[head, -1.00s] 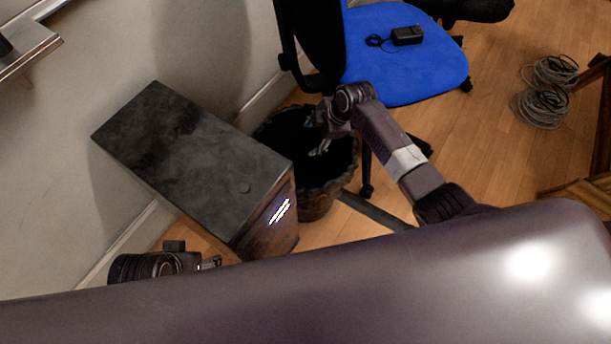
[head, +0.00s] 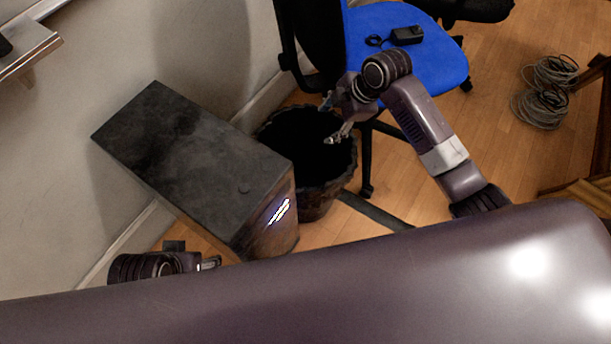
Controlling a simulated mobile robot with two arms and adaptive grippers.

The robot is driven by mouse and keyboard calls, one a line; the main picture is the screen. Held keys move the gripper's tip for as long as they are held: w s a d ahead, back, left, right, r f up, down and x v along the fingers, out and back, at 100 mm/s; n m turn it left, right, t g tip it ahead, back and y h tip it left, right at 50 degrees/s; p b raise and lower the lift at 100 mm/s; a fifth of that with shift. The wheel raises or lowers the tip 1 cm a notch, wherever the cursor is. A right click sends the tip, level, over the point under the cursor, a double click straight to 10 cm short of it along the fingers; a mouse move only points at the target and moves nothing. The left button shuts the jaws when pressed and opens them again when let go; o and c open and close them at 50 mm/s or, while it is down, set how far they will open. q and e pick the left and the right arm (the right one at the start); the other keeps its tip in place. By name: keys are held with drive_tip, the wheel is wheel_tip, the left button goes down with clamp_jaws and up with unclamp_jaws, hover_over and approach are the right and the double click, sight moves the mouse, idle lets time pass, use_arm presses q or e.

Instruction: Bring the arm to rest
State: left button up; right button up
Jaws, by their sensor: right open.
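My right gripper (head: 333,118) is open and empty, above the right rim of a dark waste bin (head: 318,200). My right arm reaches up from the lower right, with its wrist in front of the blue chair. My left gripper (head: 212,263) shows only in part at the lower left, below the dark cabinet. My own body hides much of the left arm, and I cannot tell how its fingers stand.
A dark cabinet (head: 190,160) stands against the wall, left of the bin. A blue office chair (head: 420,70) holds a black power adapter (head: 407,35) with its cable. Coiled cables (head: 545,92) lie on the floor at the right. Wooden floor between chair and coils is clear.

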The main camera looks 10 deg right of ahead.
idle(0.3)
